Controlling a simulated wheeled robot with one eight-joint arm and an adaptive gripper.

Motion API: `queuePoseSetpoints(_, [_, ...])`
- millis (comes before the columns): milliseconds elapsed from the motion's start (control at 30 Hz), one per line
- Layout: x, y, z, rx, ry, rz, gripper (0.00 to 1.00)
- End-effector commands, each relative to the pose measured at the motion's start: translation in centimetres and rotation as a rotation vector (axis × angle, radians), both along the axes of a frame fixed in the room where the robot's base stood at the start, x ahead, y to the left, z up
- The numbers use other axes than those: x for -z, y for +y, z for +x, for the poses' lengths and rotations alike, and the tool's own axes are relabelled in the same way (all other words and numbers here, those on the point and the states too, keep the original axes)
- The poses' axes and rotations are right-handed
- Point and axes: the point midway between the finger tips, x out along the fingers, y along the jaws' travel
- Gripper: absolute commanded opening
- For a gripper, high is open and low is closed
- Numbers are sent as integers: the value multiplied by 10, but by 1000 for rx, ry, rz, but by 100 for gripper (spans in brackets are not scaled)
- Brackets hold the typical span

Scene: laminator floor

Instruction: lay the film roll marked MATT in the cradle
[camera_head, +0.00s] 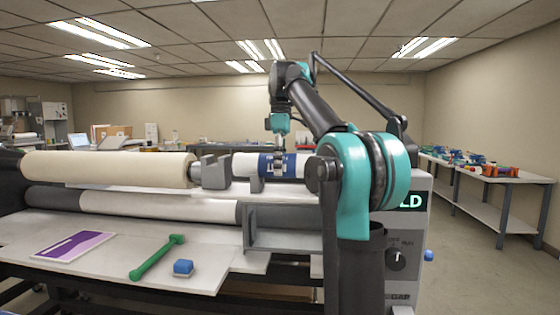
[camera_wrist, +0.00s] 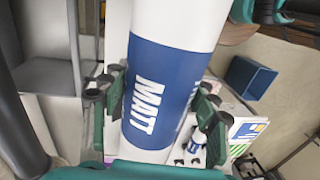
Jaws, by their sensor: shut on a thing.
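The film roll (camera_wrist: 180,22) is white with a blue band, and the band reads MATT in the wrist view. My gripper (camera_wrist: 160,100) is shut around this band, one finger on each side. In the head view the roll (camera_head: 243,166) lies level, and my gripper (camera_head: 278,163) holds it from above. A grey bracket (camera_head: 285,240) with upright parts, which looks like the cradle, is below the roll at the machine's front. I cannot tell whether the roll touches it. My arm hides the roll's right end.
A large cream roll (camera_head: 105,168) on the laminator lies to the left, with a grey block (camera_head: 212,172) at its end. The control panel (camera_head: 405,240) stands right.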

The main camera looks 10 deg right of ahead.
Motion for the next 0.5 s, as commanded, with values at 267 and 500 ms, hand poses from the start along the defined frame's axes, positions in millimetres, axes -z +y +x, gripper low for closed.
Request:
queuePoseSetpoints(267, [7,0,-1,0,0,0,13])
queuePoseSetpoints(500, [7,0,0,0,0,0,61])
